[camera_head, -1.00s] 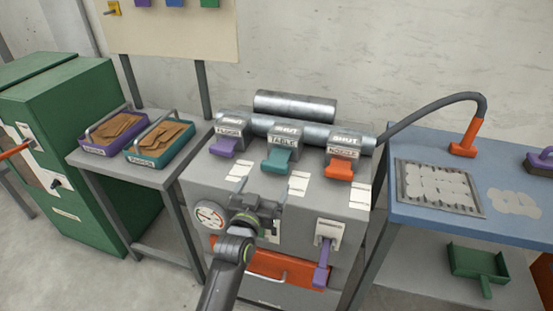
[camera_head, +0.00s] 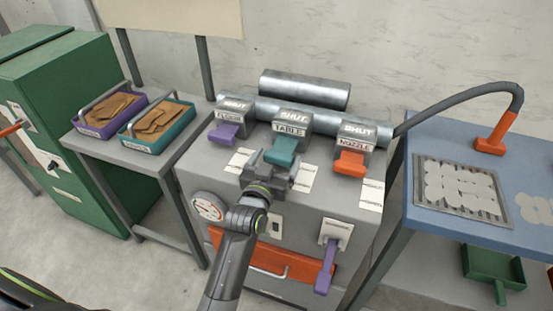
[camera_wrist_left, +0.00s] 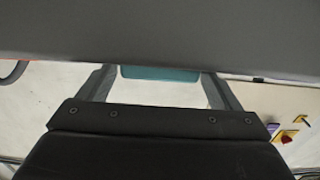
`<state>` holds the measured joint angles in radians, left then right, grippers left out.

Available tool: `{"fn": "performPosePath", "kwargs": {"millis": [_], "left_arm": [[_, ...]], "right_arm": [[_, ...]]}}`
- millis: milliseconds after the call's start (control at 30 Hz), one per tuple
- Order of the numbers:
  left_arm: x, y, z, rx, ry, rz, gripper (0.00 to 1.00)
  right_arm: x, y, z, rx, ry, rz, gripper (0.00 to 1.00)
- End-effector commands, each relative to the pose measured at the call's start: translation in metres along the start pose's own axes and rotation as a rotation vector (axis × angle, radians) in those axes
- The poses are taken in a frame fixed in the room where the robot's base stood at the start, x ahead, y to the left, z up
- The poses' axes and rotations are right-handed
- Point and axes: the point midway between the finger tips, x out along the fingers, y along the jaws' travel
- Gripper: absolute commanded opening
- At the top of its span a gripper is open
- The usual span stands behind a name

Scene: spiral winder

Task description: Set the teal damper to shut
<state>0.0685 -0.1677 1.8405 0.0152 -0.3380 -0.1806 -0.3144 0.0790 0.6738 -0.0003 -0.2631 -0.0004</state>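The teal damper (camera_head: 283,151) is the middle of three handles on the grey machine, under a block (camera_head: 292,123) labelled TABLE with the word SHUT above. Its teal tab sticks out toward me and slopes down. My left gripper (camera_head: 274,162) is just in front of the tab, fingers spread. In the left wrist view the teal tab (camera_wrist_left: 160,73) shows between the two open fingers, with a gap on each side. I cannot tell whether a finger touches it. My right gripper is not in view.
A purple damper (camera_head: 227,135) is on the left and an orange damper (camera_head: 350,163) on the right, both close by. Metal pipes (camera_head: 304,89) lie behind. A purple lever (camera_head: 326,268) and an orange drawer (camera_head: 275,257) are on the machine's front.

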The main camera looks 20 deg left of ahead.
Motion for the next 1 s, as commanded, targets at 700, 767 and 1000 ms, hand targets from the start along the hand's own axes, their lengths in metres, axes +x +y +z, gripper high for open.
{"fn": "performPosePath", "kwargs": {"millis": [700,767,1000], "left_arm": [[0.024,0.000,-0.002,0.003,0.000,0.001,0.32],[0.028,0.000,-0.001,0.003,0.000,0.001,0.31],[0.031,0.000,-0.001,0.001,0.003,0.001,0.32]], "right_arm": [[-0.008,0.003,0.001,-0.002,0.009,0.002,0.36],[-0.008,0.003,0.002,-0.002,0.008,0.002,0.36],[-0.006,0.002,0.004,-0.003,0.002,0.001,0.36]]}}
